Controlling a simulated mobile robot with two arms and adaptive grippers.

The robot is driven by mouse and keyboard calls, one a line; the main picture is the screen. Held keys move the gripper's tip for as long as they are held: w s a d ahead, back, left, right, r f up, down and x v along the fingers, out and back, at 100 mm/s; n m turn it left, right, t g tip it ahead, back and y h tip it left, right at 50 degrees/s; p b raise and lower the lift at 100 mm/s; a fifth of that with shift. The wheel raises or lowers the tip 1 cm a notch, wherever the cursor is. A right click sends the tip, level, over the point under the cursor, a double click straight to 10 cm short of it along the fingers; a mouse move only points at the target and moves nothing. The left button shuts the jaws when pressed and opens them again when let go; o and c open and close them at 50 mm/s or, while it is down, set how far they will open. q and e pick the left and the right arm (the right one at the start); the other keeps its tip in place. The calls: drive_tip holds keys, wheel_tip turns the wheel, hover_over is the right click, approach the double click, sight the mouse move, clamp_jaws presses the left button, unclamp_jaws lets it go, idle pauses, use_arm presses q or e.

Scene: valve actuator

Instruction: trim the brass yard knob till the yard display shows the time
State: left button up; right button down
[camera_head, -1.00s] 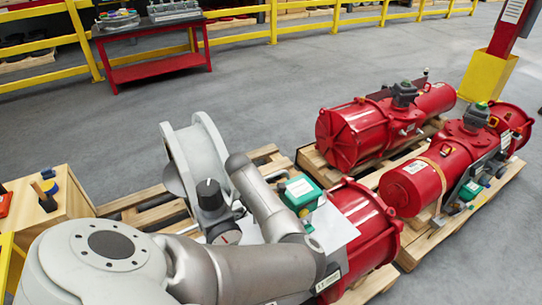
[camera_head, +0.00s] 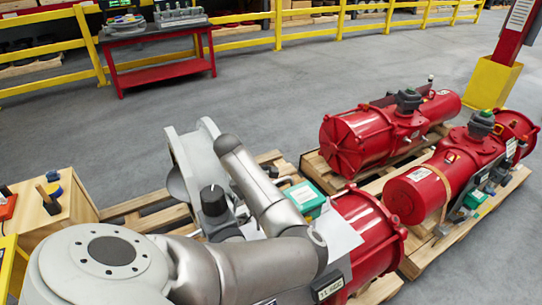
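I cannot make out a brass knob or a display showing a time. In the head view the nearest red actuator (camera_head: 365,225) lies on a pallet, with a grey bracket (camera_head: 187,150) at its left end. A dark regulator knob (camera_head: 213,200) with a pale mark on top stands beside the bracket. A green-topped box (camera_head: 303,195) sits on the actuator, next to a white sheet. My grey arm comes in from the lower left, bends at the elbow and covers part of this actuator. Neither gripper shows; any fingers are hidden or outside the frame.
Two more red actuators (camera_head: 355,140) (camera_head: 430,187) lie on pallets at the right. A wooden crate (camera_head: 62,215) with small items is at the left. A red bench (camera_head: 160,72) stands by the yellow railing (camera_head: 250,43). The grey floor between is clear.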

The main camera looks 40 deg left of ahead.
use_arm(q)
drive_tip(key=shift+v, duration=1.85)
